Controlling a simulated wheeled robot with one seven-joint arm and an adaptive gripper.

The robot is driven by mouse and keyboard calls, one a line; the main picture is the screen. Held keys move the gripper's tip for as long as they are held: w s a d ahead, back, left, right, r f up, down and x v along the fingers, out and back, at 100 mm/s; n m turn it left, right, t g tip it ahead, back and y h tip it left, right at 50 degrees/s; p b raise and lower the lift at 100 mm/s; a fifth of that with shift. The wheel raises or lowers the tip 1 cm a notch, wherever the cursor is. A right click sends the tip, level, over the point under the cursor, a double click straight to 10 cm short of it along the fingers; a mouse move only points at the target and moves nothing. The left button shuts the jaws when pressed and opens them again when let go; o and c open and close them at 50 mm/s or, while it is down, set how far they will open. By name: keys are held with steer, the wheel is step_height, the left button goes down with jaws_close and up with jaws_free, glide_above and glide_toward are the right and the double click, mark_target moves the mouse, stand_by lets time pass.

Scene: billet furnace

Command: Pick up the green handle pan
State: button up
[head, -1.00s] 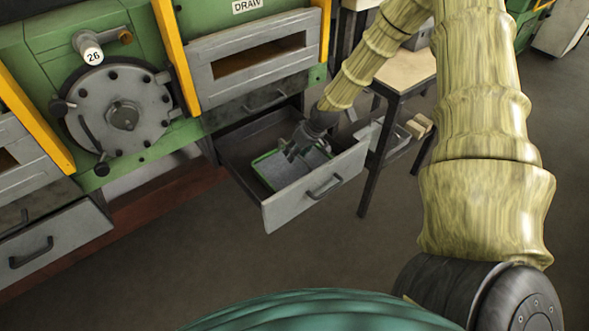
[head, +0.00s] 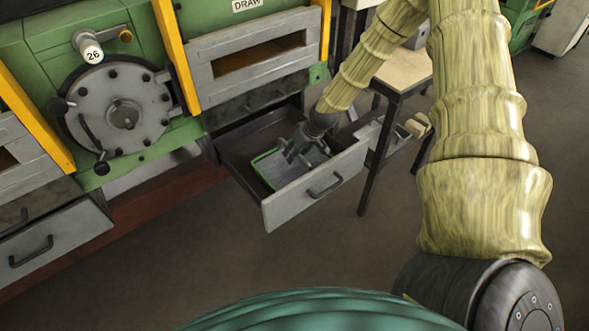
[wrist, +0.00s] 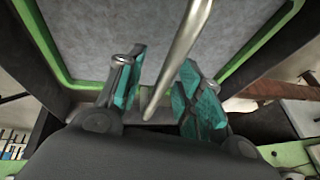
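The pan (head: 284,178) is a grey, shallow tray with a green rim, inside the open drawer. In the wrist view its flat grey inside (wrist: 110,40) and green rim fill the top. A pale metal rod (wrist: 181,45), apparently its handle, runs down to between my fingers. My gripper (head: 297,155) reaches into the drawer over the pan. In the wrist view its two teal-padded fingers (wrist: 158,88) stand apart either side of the rod's end, with gaps showing. Whether either pad touches the rod is unclear. The gripper hides part of the pan in the head view.
The drawer front (head: 315,188) and side walls surround the pan closely. A small table (head: 404,72) stands just right of the drawer, with blocks (head: 416,126) on a lower level beside it. The green furnace (head: 60,35) rises behind. Floor in front is clear.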

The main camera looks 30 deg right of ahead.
steer(key=shift+c, duration=0.3)
jaws_close()
stand_by(0.3)
